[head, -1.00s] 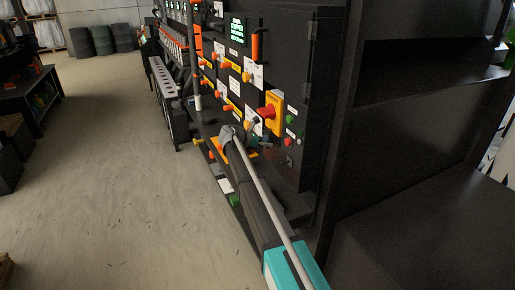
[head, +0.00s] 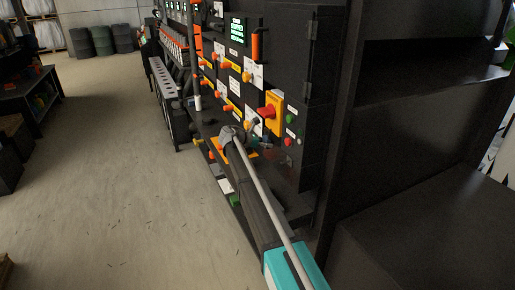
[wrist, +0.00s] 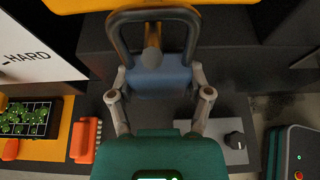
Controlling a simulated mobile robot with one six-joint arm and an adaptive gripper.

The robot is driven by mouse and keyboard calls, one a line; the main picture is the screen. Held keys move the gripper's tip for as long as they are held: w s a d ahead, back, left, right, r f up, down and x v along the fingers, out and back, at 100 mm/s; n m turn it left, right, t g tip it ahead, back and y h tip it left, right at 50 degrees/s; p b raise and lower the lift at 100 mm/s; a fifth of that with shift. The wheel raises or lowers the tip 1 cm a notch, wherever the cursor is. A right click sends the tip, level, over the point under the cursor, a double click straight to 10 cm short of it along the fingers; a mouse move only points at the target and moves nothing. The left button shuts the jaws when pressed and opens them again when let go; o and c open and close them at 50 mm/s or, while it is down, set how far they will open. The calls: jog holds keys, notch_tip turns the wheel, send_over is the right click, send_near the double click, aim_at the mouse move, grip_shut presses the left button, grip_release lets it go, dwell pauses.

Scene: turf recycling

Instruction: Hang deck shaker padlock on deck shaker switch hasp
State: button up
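The padlock, with a blue body (wrist: 158,82) and a dark U-shaped shackle (wrist: 113,30), sits between the fingers of my gripper (wrist: 160,88) in the wrist view. The fingers are closed on both sides of its body. The shackle points up in the picture and overlaps a yellow part (wrist: 75,5) at the top edge. A small grey rounded post shows inside the shackle loop; I cannot tell whether it passes through. In the head view, my gripper (head: 238,134) is low in front of the panel, left of and below a red-and-yellow switch (head: 272,112). The hasp is not clearly visible.
The dark control panel (head: 285,60) carries several knobs, labels and buttons. A dark shelf cabinet (head: 425,140) stands close on the right. The wrist view also shows a grey plate with a black knob (wrist: 235,140). Open floor (head: 110,180) lies to the left.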

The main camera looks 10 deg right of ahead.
jog(key=o, duration=0.5)
jog(key=shift+c, duration=0.2)
jog(key=shift+r, duration=0.15)
jog(key=shift+a+r+p, duration=0.2)
jog(key=shift+r+p, duration=0.15)
jog(key=shift+p, duration=0.15)
jog(key=s+a+r+p, duration=0.1)
jog(key=s+a, duration=0.2)
jog(key=a, duration=0.6)
jog(key=s, duration=0.1)
jog(key=s+d+f+b, duration=0.1)
jog(key=s, duration=0.1)
jog(key=s+f+b, duration=0.1)
jog(key=shift+s+d, duration=0.2)
jog(key=shift+d, duration=0.1)
